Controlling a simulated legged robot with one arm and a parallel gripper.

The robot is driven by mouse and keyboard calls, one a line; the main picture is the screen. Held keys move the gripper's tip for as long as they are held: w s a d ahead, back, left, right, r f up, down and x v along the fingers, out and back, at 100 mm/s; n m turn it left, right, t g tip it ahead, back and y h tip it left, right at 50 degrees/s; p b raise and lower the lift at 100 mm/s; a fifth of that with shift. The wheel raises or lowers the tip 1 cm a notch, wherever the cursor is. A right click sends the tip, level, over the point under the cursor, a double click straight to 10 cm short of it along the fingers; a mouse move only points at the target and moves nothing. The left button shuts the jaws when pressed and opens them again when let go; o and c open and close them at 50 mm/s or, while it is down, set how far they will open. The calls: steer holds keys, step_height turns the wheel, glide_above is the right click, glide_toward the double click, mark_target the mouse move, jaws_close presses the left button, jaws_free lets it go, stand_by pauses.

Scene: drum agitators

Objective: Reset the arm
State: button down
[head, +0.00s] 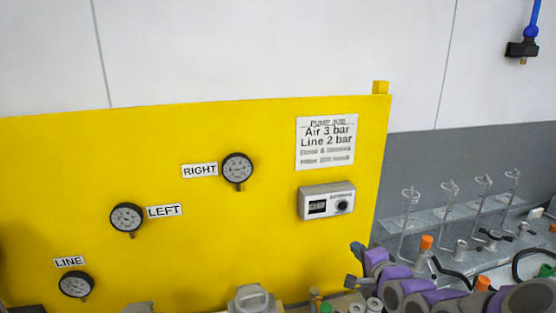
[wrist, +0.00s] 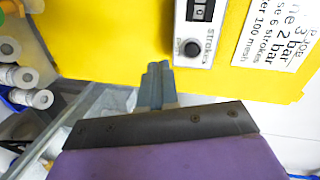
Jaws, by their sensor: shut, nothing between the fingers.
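My gripper (wrist: 157,84) shows in the wrist view as two grey fingers close together, shut and empty. They extend past a dark plate and the purple wrist body toward the yellow panel (wrist: 110,35), below the stroke counter box (wrist: 200,25). I cannot tell whether the fingertips touch the panel. In the head view my purple and grey arm reaches in from the lower right, in front of the panel's lower right part. The fingertips are hard to make out there.
The yellow panel (head: 60,200) carries RIGHT (head: 238,168), LEFT (head: 126,217) and LINE (head: 75,284) gauges, a counter box (head: 326,201) and a printed sign (head: 325,141). Wire stirrers (head: 448,205) stand at the right. A blue hose fitting (head: 523,48) hangs at upper right.

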steer(key=s+a+f+n+g+h+b, duration=0.1)
steer(key=s+a+f+n+g, duration=0.3)
steer(key=s, duration=0.3)
steer(key=s+a+f+n+g+h+b, duration=0.1)
steer(key=s+a+f+n+g+b, duration=0.2)
steer(key=s, duration=0.4)
steer(key=s+a+n+g, duration=0.2)
steer(key=s+g, duration=0.3)
steer(key=s, duration=0.9)
steer(key=s+a+f+n+g+h+b, duration=0.1)
steer(key=s+n+g, duration=0.3)
steer(key=s, duration=1.1)
steer(key=shift+a+f+n+g, duration=0.3)
steer(key=shift+a+n+g, duration=0.1)
steer(key=shift+a+g, duration=0.2)
